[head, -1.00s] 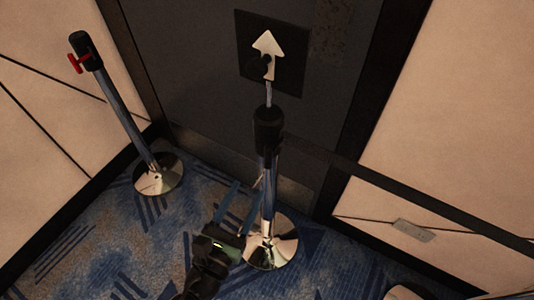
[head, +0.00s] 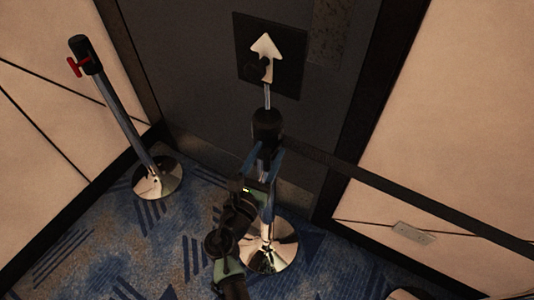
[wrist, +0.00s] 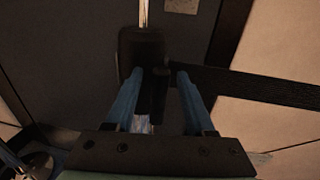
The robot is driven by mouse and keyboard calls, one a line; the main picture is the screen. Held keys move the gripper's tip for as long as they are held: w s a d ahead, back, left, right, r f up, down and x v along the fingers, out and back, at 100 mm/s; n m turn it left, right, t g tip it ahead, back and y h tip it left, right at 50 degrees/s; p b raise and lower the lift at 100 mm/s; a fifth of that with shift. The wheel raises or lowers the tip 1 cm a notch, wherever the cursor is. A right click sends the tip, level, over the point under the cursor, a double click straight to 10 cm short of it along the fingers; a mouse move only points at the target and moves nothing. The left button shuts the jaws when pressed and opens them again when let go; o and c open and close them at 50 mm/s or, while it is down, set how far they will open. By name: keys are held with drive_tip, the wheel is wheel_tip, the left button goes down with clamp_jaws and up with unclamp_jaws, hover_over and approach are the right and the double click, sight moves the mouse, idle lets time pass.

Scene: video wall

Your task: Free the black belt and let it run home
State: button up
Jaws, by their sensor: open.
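The black belt (head: 410,193) runs taut from the head of the sign post (head: 267,124) toward the lower right, past the picture's edge. In the wrist view the belt (wrist: 270,86) leaves to the right from the dark post head (wrist: 138,46). My gripper (head: 264,152) is open just below the post head, its blue fingers on either side of the belt's end. In the wrist view my gripper (wrist: 158,74) has a dark upright end piece (wrist: 160,88) between its fingers. I cannot tell whether either finger touches it.
A second post (head: 120,108) with a red clip (head: 76,66) stands at the left. The sign post carries a white arrow sign (head: 265,50) and has a shiny round base (head: 270,252). Dark and beige wall panels stand close behind. Blue patterned carpet is open at lower left.

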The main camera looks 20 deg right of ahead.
clamp_jaws()
idle(1.4)
